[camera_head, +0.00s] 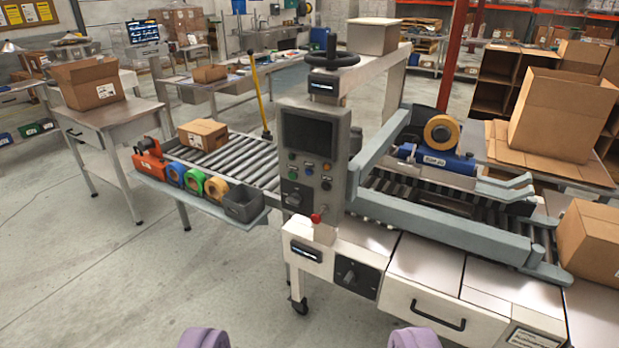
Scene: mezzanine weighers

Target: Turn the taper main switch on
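The taper (425,215) is a grey carton-sealing machine with a roller bed. Its upright control box (312,150) has a dark screen, small coloured buttons and a black rotary knob (293,198) low on its face. A second black rotary knob (348,275) sits on a black plate on the white front panel below. I cannot tell from labels which knob is the main switch, and their settings are too small to read. My gripper (309,340) shows only as two purple fingertips at the bottom edge, wide apart and empty, well short of the machine.
A red-topped button (316,218) stands between the two knobs. A side shelf with tape rolls (194,181) and a grey bin (244,205) juts out at left. A drawer handle (437,315) protrudes at lower right. The concrete floor (150,285) in front is clear.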

